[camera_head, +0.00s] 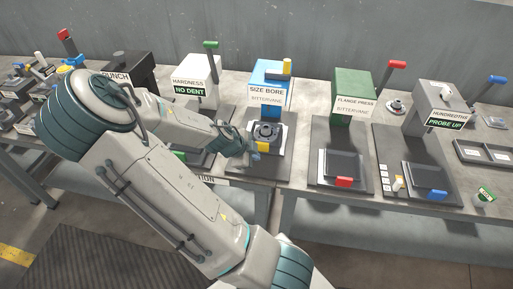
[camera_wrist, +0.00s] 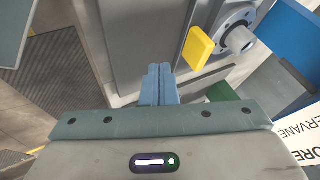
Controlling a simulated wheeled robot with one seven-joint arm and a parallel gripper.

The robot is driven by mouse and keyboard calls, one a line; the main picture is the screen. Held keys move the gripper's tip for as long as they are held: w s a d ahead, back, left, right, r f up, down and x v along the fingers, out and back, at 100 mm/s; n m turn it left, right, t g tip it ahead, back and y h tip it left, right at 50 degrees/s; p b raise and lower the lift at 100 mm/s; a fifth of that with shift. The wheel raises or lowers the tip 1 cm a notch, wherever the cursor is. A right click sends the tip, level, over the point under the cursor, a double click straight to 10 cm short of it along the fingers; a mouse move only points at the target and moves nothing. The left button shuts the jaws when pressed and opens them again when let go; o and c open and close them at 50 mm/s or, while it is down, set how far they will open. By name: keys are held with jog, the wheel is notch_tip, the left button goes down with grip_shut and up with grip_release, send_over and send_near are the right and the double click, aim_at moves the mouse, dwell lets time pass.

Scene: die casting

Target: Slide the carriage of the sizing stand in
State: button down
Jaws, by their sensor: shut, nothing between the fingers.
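The sizing stand (camera_head: 270,75) is a blue machine with a "SIZE BORE" sign and a yellow piece at its top. Its carriage (camera_head: 281,139) sits low on the dark base, in front of the blue column, and carries a round grey flanged part (camera_head: 266,130). A yellow tab (camera_head: 262,147) is at the carriage's front; it also shows in the wrist view (camera_wrist: 198,47). My gripper (camera_head: 254,158) is shut and empty, just in front of the tab. In the wrist view its blue fingertips (camera_wrist: 158,72) lie left of and below the tab, with a gap visible between them.
The bench's front edge (camera_head: 262,187) runs below my gripper.

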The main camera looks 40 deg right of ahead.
aim_at(264, 150)
jog(key=shift+w+d+f+p, duration=0.1)
jog(key=shift+w+d+p, duration=0.1)
jog(key=shift+w+d, duration=0.6)
jog(key=shift+w+d+p, duration=0.2)
jog(key=shift+w+d, duration=0.35)
jog(key=shift+d, duration=0.3)
